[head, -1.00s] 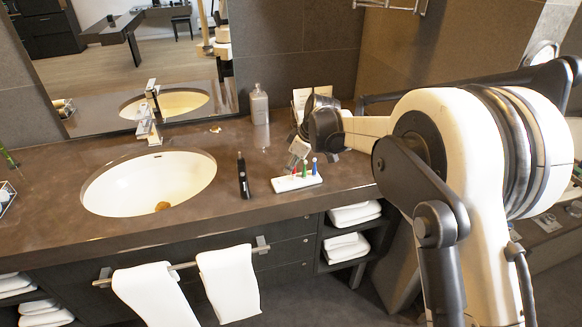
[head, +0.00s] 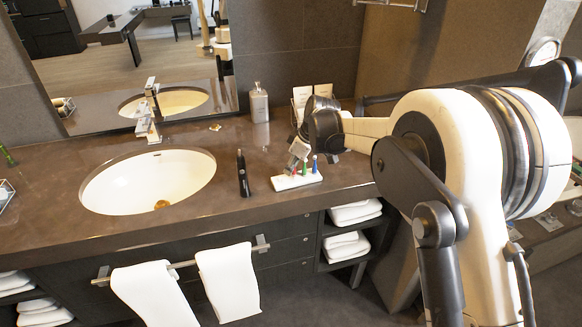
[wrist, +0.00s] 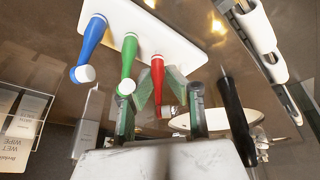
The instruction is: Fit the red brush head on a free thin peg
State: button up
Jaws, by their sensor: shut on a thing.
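The red brush head (wrist: 158,82) is upright between the fingertips of my gripper (wrist: 161,88), which is shut on it. Its lower end meets the white peg rack (wrist: 160,30) in the wrist view; I cannot tell whether it is around a peg or just above one. The blue brush head (wrist: 92,42) and the green brush head (wrist: 129,60) stand on the rack in the same row. In the head view my gripper (head: 297,160) is low over the white rack (head: 285,185), beside the green head (head: 304,169) and blue head (head: 315,165). Any free peg is hidden.
A black toothbrush handle (head: 243,175) stands left of the rack, near the sink (head: 150,185). A soap bottle (head: 259,103) and a card holder (head: 300,97) are at the back. The counter's front edge (head: 340,200) is close to the rack.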

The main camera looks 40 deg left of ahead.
jog(key=shift+f+b, duration=0.4)
jog(key=shift+f, duration=0.1)
jog(key=o, duration=0.8)
notch_tip(320, 180, up, 10)
dwell(0.4)
jog(key=shift+d, duration=0.1)
dwell(0.4)
